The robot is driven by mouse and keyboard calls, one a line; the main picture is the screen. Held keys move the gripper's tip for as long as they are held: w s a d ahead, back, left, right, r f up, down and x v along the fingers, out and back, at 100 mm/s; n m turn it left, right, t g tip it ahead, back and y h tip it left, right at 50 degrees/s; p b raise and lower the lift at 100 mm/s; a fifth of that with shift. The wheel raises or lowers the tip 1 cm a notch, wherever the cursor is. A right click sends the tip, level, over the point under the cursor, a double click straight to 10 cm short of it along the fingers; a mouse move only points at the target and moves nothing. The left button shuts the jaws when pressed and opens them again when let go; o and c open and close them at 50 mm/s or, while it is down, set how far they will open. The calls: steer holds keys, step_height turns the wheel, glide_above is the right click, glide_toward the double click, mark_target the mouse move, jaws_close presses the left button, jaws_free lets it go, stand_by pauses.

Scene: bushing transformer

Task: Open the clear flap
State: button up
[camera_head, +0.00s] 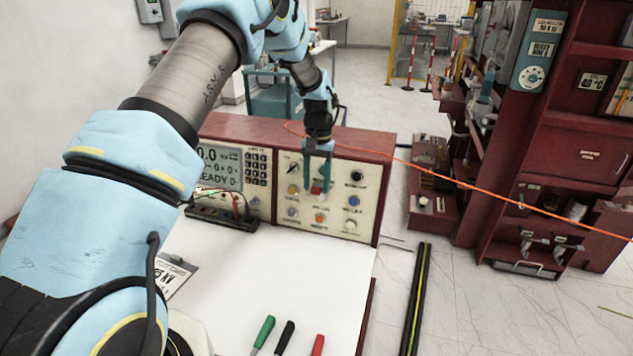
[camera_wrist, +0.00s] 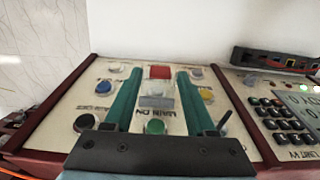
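The clear flap (camera_wrist: 157,93) appears as a small see-through piece on the button panel, between a red square button (camera_wrist: 160,72) and the "MAIN ON" label. In the wrist view my gripper (camera_wrist: 157,77) has two teal fingers spread apart, one on each side of the flap. No contact with the flap can be made out. In the head view my gripper (camera_head: 318,182) reaches down in front of the panel, over the red button, and hides the flap. Whether the flap is lifted is hard to tell.
The panel (camera_head: 363,220) carries several coloured buttons and knobs around my fingers. A green button (camera_wrist: 155,127) lies between the fingers near my palm. A display and keypad (camera_head: 256,166) are to the left. The white tabletop (camera_head: 270,280) is mostly clear; several coloured-handled tools lie at its front.

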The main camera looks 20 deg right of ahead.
steer(key=shift+o, duration=0.5)
steer(key=shift+r, duration=0.3)
step_height(320, 180, up, 10)
steer(key=b, duration=0.4)
steer(key=shift+w+d, duration=0.4)
steer(key=shift+w, duration=0.05)
steer(key=shift+r, duration=0.1)
